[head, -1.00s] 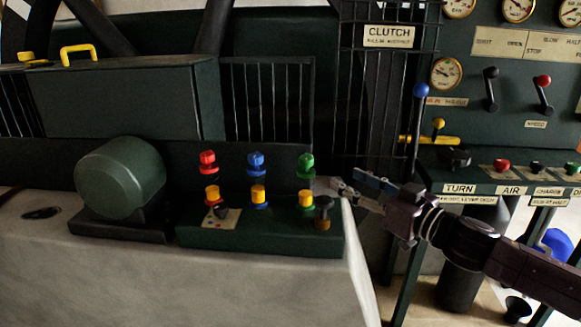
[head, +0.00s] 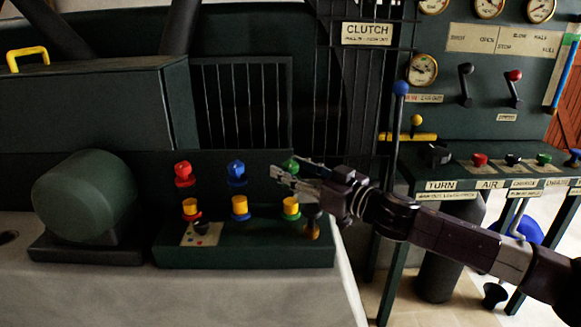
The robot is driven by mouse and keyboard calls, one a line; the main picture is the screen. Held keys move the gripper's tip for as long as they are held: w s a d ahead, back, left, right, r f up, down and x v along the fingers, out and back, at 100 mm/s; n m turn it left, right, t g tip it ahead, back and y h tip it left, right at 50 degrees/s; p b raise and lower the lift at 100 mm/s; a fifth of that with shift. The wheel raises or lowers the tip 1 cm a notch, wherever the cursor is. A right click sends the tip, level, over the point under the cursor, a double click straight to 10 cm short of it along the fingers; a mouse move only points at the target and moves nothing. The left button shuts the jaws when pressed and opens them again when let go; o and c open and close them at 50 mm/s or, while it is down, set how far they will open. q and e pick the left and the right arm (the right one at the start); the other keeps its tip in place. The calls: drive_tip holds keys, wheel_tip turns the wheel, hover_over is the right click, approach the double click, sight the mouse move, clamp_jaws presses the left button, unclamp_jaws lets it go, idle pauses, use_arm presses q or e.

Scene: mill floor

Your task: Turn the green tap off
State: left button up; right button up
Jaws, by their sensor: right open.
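The green tap (head: 290,165) is on the dark green panel, at the right end of the upper row beside the blue tap (head: 236,172) and the red tap (head: 184,173). My right gripper (head: 283,177) is open, with its fingertips just below the green tap and partly over it in the picture. Whether they touch the tap cannot be told. My left gripper is not in view.
Below the taps are yellow-topped knobs (head: 240,206) and a small dark knob on an orange base (head: 312,230). A large green drum (head: 85,197) stands to the left. A blue-tipped lever (head: 400,89) rises behind my right arm.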

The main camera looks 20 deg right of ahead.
drive_tip(key=shift+w+a, duration=0.15)
drive_tip(key=shift+c, duration=0.3)
drive_tip(key=c, duration=1.1)
